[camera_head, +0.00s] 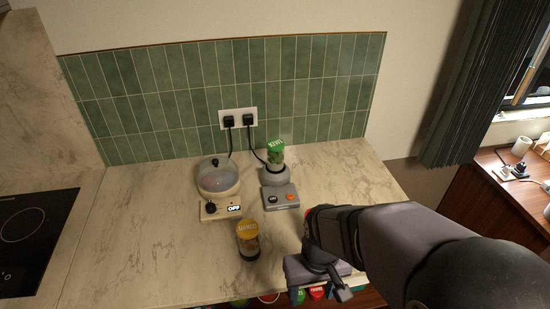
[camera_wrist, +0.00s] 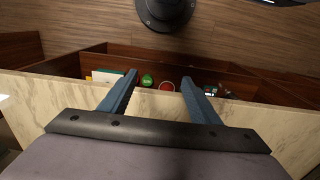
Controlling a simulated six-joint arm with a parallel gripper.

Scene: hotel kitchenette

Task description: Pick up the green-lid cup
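A cup with a green lid marked KIWI (camera_head: 277,148) stands upright on the grey blender base (camera_head: 277,180) at the back of the counter. Another green lid (camera_head: 300,296) shows at the bottom edge of the head view, beside a red lid (camera_head: 317,293). The wrist view shows a green round lid (camera_wrist: 147,80) and a red one (camera_wrist: 167,86) in an open drawer (camera_wrist: 235,74). My gripper (camera_wrist: 159,80) is open and empty, its blue fingers apart and framing these lids in that view. In the head view my gripper (camera_head: 322,285) is at the counter's front edge; its fingertips are hard to see.
A yellow-lid MANGO cup (camera_head: 248,240) stands on the counter (camera_head: 150,215), left of my arm. A round cooker (camera_head: 218,178) reads OFF. A black hob (camera_head: 30,240) is at left. Cords run to a wall socket (camera_head: 238,118). The counter's left middle is clear.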

